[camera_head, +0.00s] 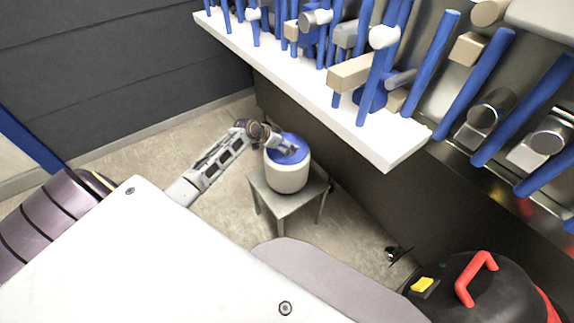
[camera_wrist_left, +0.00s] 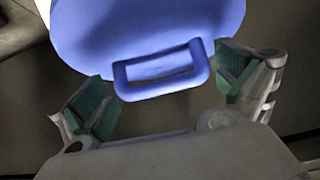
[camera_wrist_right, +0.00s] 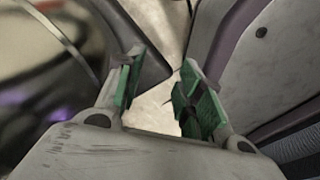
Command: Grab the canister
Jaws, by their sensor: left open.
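The canister (camera_head: 288,177) is a white, round tub with a blue lid, standing upright on a small grey stool. In the left wrist view its blue lid (camera_wrist_left: 140,30) fills the upper middle, with a blue loop handle (camera_wrist_left: 165,73) towards me. My left gripper (camera_head: 284,147) is over the lid in the head view. In the left wrist view the left gripper (camera_wrist_left: 165,97) is open, its green-padded fingers on either side of the handle with gaps visible. My right gripper (camera_wrist_right: 160,88) shows in its own wrist view, its fingers apart with nothing between them.
The small grey stool (camera_head: 270,200) stands on the floor beside the dark side of the conveyor. A white ledge (camera_head: 395,150) with blue rods juts out above and to the right. A black round machine with a red handle (camera_head: 480,275) is at lower right.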

